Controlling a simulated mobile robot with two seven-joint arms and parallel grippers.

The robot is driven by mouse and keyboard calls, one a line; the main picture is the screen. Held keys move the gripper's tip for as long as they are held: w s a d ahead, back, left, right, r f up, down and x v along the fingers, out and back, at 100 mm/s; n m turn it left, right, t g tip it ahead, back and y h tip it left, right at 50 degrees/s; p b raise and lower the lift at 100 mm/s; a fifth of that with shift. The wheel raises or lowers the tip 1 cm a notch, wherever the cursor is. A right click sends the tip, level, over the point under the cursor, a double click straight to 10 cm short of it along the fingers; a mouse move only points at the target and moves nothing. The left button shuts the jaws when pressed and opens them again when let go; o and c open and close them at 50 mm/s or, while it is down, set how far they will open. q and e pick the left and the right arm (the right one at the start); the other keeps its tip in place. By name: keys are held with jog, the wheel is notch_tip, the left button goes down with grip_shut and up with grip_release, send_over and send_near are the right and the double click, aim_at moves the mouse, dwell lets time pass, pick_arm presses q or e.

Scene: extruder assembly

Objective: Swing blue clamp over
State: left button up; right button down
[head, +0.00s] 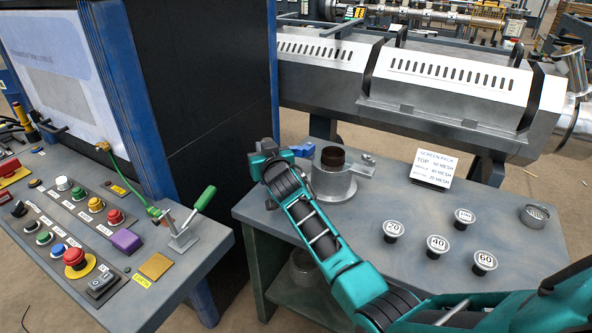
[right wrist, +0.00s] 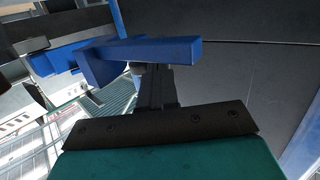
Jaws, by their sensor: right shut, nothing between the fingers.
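The blue clamp (head: 303,149) shows as a small blue piece just right of my right gripper (head: 270,146), at the back left of the grey table, left of the metal cylinder (head: 331,180). In the right wrist view the blue clamp (right wrist: 150,53) is a long bar with a block below it, lying across the tips of my shut fingers (right wrist: 155,84). The fingers are closed with nothing between them. The clamp is very near or touching them; I cannot tell which. My right forearm hides part of the table. My left gripper is not in view.
Mesh discs marked 20 (head: 393,230), 40 (head: 437,246) and 60 (head: 484,262) lie on the table, with another disc and a sign (head: 432,168). A control panel with a green-handled lever (head: 204,199) stands left. A dark cabinet (head: 200,90) rises behind my gripper.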

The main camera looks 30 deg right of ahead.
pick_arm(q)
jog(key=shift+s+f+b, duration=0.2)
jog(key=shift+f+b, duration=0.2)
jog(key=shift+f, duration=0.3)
pick_arm(e)
jog(key=shift+w, duration=1)
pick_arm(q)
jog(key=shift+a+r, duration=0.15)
pick_arm(e)
jog(key=shift+s, duration=0.1)
